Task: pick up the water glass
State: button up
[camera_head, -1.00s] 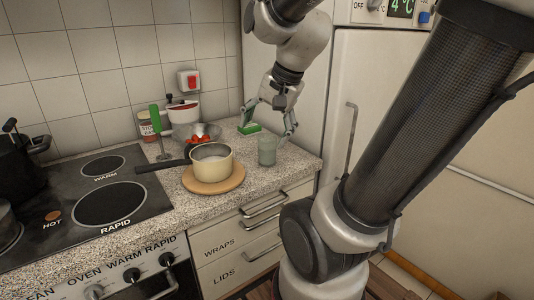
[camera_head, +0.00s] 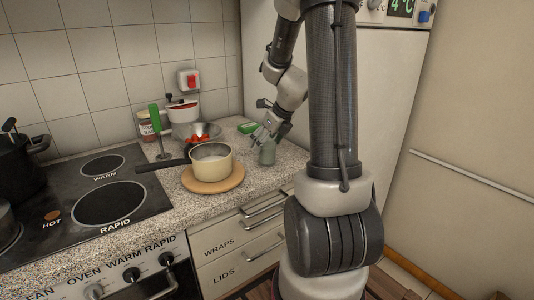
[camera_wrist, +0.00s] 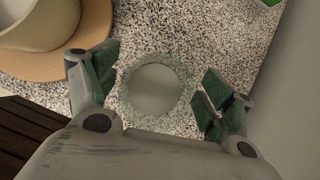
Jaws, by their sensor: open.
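The water glass (camera_head: 267,155) stands upright on the speckled counter, right of the cream pot. My gripper (camera_head: 262,140) is open just above and around it in the head view, partly covering its top. In the wrist view the glass (camera_wrist: 155,89) shows as a round rim seen from above. It lies between the two green-padded fingers of my gripper (camera_wrist: 160,88), closer to the left finger, with a gap on the right side. I cannot tell how far down the fingers reach beside the glass.
The cream pot (camera_head: 211,163) stands on a round wooden board (camera_head: 213,186) close to the left finger. A metal bowl (camera_head: 206,130) with red pieces and a green sponge (camera_head: 248,127) lie behind. The fridge side (camera_head: 261,60) borders the counter on the right.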

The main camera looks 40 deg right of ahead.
jog(key=shift+x, duration=1.1)
jog(key=shift+c, duration=0.2)
jog(key=c, duration=1.3)
jog(key=shift+r, duration=0.15)
